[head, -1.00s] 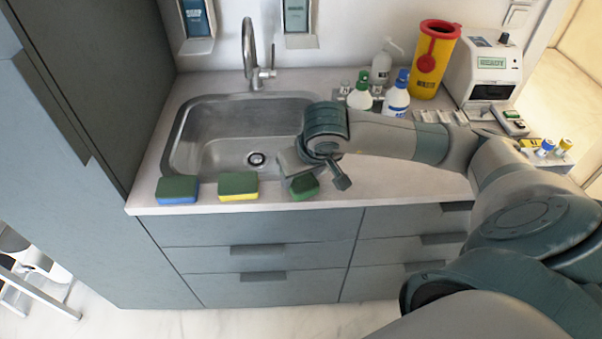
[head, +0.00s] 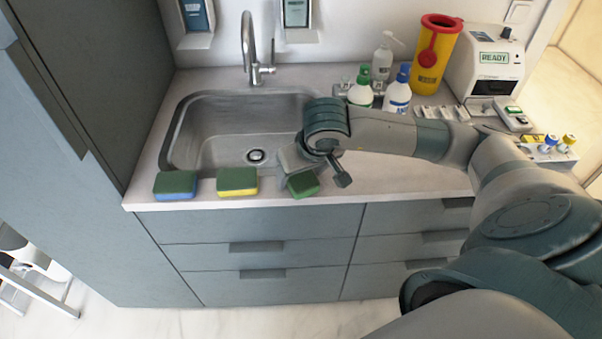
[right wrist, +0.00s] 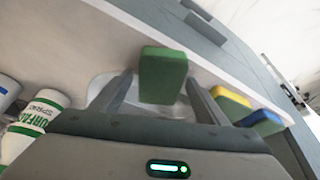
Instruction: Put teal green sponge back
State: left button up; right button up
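The all-green sponge (head: 303,184) sits at the counter's front edge, turned at an angle, to the right of the other two sponges. My right gripper (head: 318,172) is over it, pointing down, with one finger on each side of it. In the right wrist view the sponge (right wrist: 163,75) shows between the two spread fingers (right wrist: 158,88), with a visible gap on both sides. The gripper looks open and holds nothing. Part of the sponge is hidden by a finger in the head view. My left gripper is out of view.
A blue-and-green sponge (head: 175,185) and a yellow-and-green sponge (head: 237,181) lie left along the front edge. The steel sink (head: 222,150) with its tap (head: 250,52) is behind. Bottles (head: 397,93) and a yellow sharps bin (head: 435,62) stand at back right.

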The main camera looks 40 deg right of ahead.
aim_at(305, 183)
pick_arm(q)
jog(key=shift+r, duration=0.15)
pick_arm(e)
jog(key=shift+r, duration=0.1)
jog(key=shift+r+p, duration=0.55)
jog(key=shift+p, duration=0.4)
jog(key=b+v, duration=0.2)
jog(key=v, duration=0.3)
jog(key=shift+s+r, duration=0.15)
jog(key=shift+r, duration=0.15)
pick_arm(q)
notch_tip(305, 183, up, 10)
jog(key=p, duration=1)
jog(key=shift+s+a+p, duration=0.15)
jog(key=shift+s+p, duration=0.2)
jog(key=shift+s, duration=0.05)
pick_arm(e)
jog(key=v, duration=0.6)
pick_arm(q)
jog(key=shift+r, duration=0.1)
pick_arm(e)
jog(key=shift+s+a+f, duration=0.1)
